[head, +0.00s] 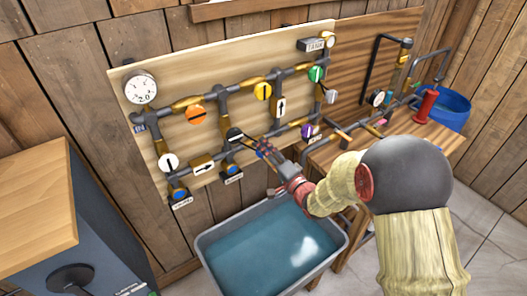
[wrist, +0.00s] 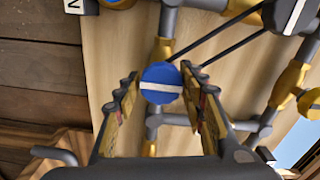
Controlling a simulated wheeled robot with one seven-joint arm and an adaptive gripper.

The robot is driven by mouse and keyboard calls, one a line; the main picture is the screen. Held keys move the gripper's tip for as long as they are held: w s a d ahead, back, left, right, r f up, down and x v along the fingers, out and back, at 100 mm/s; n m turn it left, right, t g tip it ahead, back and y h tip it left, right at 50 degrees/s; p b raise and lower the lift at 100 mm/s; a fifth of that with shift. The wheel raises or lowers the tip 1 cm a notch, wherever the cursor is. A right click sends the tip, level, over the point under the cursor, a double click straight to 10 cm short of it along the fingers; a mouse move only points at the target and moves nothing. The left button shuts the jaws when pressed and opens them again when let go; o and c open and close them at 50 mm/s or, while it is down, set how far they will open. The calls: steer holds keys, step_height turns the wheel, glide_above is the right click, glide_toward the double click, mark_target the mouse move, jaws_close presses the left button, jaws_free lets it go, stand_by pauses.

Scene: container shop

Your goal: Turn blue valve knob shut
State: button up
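A round blue valve knob (wrist: 160,83) with a white stripe is in the middle of the wrist view. Its stripe runs nearly level there. My gripper (wrist: 159,78) is open, with one finger on each side of the knob and its tips close to the knob's edges. I cannot tell whether they touch it. In the head view my gripper (head: 264,150) reaches the pipes low on the wooden panel and largely hides what is in front of it. Two other blue knobs, a left one (head: 180,195) and a right one (head: 233,169), sit on the lower outlets.
A dark knob (head: 234,134), an orange knob (head: 197,114) and a purple knob (head: 311,131) are on nearby pipes. A grey tub of water (head: 213,257) stands below. A wooden bench (head: 330,152) is at the right, and a wood-topped cabinet (head: 40,215) at the left.

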steer(key=o, duration=0.3)
steer(key=v, duration=1.2)
stand_by(0.4)
